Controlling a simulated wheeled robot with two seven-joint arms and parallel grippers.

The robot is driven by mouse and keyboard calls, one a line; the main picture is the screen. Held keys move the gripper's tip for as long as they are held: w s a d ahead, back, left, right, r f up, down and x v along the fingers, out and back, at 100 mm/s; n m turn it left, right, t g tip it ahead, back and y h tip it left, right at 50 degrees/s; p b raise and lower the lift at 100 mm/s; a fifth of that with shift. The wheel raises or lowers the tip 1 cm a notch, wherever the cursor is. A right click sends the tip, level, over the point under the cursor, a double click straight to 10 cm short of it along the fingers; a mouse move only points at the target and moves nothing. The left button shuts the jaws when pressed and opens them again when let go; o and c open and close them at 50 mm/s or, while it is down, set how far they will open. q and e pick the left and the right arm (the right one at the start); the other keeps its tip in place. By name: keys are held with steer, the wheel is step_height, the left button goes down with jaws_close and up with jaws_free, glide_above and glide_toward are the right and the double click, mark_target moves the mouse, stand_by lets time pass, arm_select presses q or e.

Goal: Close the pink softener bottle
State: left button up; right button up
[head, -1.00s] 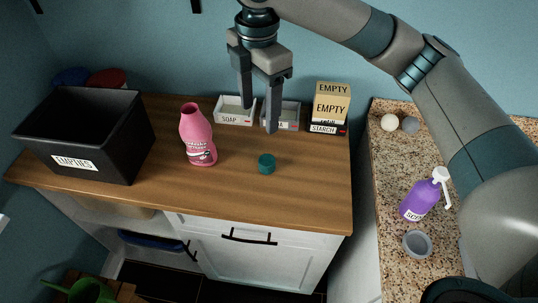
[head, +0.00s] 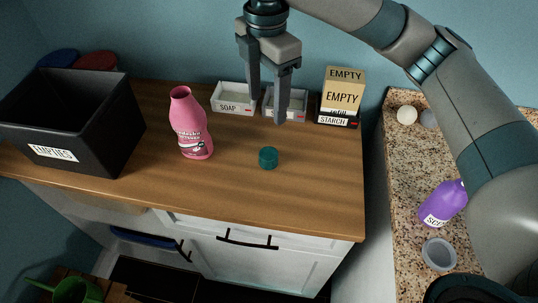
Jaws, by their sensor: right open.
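The pink softener bottle (head: 189,127) stands upright on the wooden counter, its mouth open with no cap on it. A dark teal cap (head: 268,158) lies on the counter to the right of the bottle, apart from it. My right gripper (head: 266,108) points down above the counter, behind and above the cap, near the white trays. Its two fingers are apart with nothing between them. My left gripper is not in view.
A black bin (head: 70,125) labelled EMPTIES stands at the left. A SOAP tray (head: 234,99), another white tray (head: 287,104) and EMPTY and STARCH boxes (head: 341,97) line the back. The counter (head: 220,188) around the cap is clear.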

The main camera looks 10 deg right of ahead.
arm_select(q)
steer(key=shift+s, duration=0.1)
arm_select(e)
steer(key=shift+s, duration=0.1)
steer(key=p, duration=0.2)
glide_above(269, 153)
steer(key=f, duration=0.8)
steer(key=shift+a+f, duration=0.1)
steer(key=shift+a, duration=0.1)
step_height(269, 153, down, 3)
steer(key=shift+f, duration=0.2)
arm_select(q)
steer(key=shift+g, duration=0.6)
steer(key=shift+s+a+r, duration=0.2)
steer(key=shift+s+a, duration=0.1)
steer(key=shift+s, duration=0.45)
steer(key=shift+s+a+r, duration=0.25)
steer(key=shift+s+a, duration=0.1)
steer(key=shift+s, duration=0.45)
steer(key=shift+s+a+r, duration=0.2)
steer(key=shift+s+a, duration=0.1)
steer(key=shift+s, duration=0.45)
arm_select(e)
steer(key=shift+f, duration=0.35)
arm_select(q)
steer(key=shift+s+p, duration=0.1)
steer(key=shift+p, duration=0.2)
